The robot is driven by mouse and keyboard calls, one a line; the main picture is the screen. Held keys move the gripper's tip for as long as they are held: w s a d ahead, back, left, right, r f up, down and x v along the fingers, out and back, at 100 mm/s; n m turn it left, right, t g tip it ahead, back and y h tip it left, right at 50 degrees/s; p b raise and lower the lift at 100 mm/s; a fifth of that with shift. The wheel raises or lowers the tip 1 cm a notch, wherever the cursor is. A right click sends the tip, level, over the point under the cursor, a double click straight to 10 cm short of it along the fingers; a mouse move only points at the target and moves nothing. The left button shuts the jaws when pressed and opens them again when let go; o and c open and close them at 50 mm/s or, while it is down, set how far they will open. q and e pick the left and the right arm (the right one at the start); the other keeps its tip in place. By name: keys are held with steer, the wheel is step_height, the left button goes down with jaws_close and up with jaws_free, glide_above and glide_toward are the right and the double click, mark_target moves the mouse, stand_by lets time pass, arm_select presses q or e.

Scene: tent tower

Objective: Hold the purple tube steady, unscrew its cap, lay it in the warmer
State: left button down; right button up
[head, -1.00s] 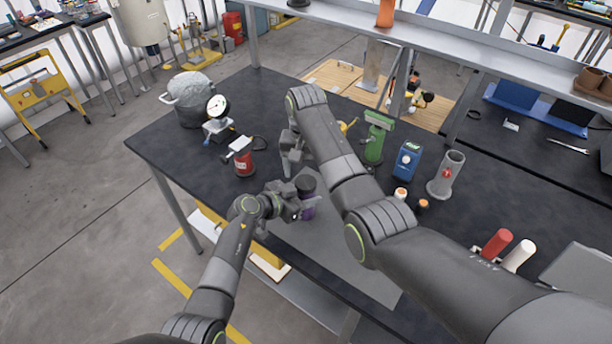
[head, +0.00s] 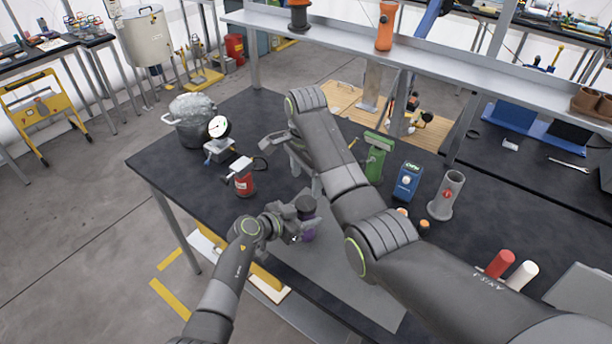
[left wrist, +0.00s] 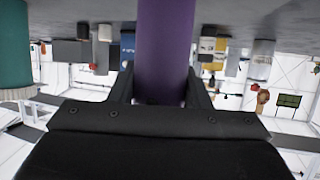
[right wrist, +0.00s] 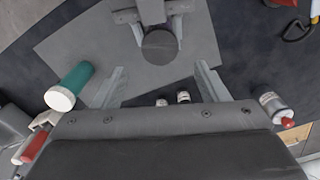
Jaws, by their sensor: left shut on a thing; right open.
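My left gripper (head: 288,227) is shut on the purple tube (head: 309,236), which stands upright over the grey mat. The tube also fills the middle of the left wrist view (left wrist: 165,50) between the fingers. Its dark round cap (head: 305,205) is on top; the right wrist view shows the cap from above (right wrist: 160,46). My right gripper (head: 285,152) is open and empty, behind and above the tube. In the right wrist view its fingers (right wrist: 158,82) are apart with nothing between them. I cannot tell for sure which device is the warmer.
A grey mat (head: 350,275) lies on the dark bench. A green device (head: 376,158), a blue device (head: 406,182) and a grey cylinder (head: 446,195) stand right, with red (head: 499,264) and white (head: 521,276) tubes nearer.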

mark_target(306, 203)
steer(key=shift+f+m, duration=0.2)
steer(key=shift+m, duration=0.1)
step_height(306, 203, down, 8)
steer(key=shift+r, duration=0.25)
steer(key=shift+c, duration=0.5)
steer(key=c, duration=0.9)
steer(key=n, duration=1)
steer(key=shift+r, duration=0.1)
steer(key=o, duration=1.1)
